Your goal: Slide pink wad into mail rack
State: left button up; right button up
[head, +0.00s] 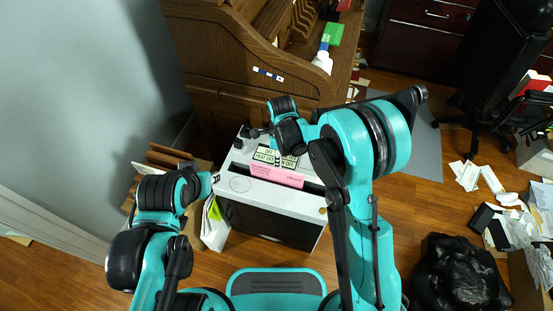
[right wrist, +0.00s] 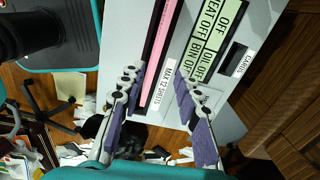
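The pink wad (head: 277,176) shows as a flat pink strip at the slot on top of the white shredder (head: 236,184). It also shows in the right wrist view (right wrist: 160,45) as a long strip beside the "MAX 12 SHEETS" label. My left gripper (head: 215,178) is at the shredder's left edge, too small to read. I cannot clearly pick out the mail rack; wooden slots (head: 300,22) show in the desk.
A wooden roll-top desk (head: 215,55) stands behind the shredder. A white bottle (head: 322,60) and a green item (head: 333,34) are on it. Papers and a black bag (head: 460,275) lie on the floor at right. An office chair (head: 505,60) stands at upper right.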

aim_at(277, 171)
jog(key=shift+s+a+f+m, duration=0.1)
jog(key=shift+a+f+m, duration=0.15)
jog(key=shift+f, duration=0.25)
jog(key=shift+a+f+m, duration=0.15)
jog(key=shift+a+f, duration=0.15)
jog(key=shift+f, duration=0.2)
notch_tip(277, 171, down, 8)
jog(key=b, duration=0.3)
jog(key=shift+r, duration=0.15)
grip_shut()
jog(key=shift+r, duration=0.2)
jog(key=shift+r+p, duration=0.6)
jog(key=shift+r, duration=0.25)
